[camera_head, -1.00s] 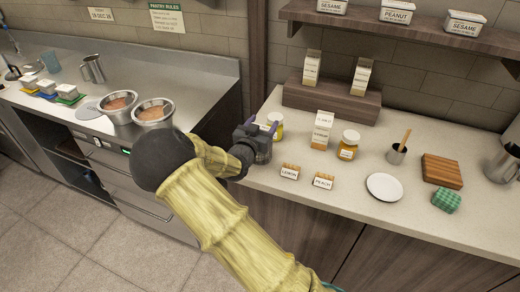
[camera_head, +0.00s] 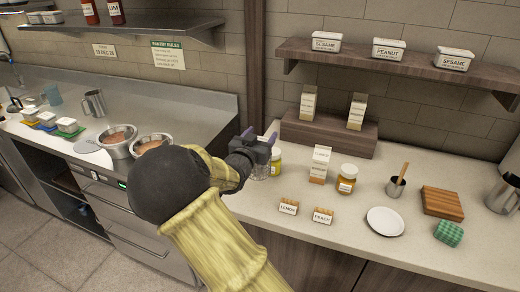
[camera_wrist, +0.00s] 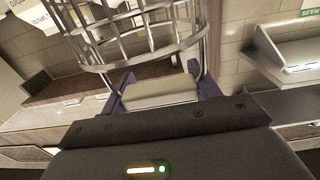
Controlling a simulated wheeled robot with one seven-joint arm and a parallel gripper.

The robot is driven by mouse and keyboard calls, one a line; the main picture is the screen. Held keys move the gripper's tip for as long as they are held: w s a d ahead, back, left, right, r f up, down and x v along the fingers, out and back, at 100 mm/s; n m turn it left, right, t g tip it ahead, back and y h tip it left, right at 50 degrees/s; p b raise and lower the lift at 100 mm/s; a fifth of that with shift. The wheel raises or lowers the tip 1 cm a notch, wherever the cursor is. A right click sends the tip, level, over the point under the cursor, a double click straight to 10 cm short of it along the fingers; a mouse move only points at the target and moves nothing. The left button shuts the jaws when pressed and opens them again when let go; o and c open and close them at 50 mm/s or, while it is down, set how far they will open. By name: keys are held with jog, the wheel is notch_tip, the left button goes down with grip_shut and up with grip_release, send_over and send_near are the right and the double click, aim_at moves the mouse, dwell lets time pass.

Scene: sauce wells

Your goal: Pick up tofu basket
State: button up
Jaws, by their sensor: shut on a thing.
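The tofu basket is a metal wire basket (camera_wrist: 140,32) and fills the top of the wrist view, with its round rim and upright wires close to my fingers. My gripper (camera_wrist: 160,90) has purple fingers on either side of a pale block-like part, and is shut on the basket. In the head view my gripper (camera_head: 264,138) is above the left end of the pale counter, beside a yellow-lidded jar. Something pale and wiry, probably the basket (camera_head: 261,172), shows just below it, partly hidden by my arm.
Two metal bowls (camera_head: 118,142) stand on the steel counter to the left. A wooden shelf (camera_head: 400,62) hangs above.

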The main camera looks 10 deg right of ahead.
jog(key=shift+r, duration=0.55)
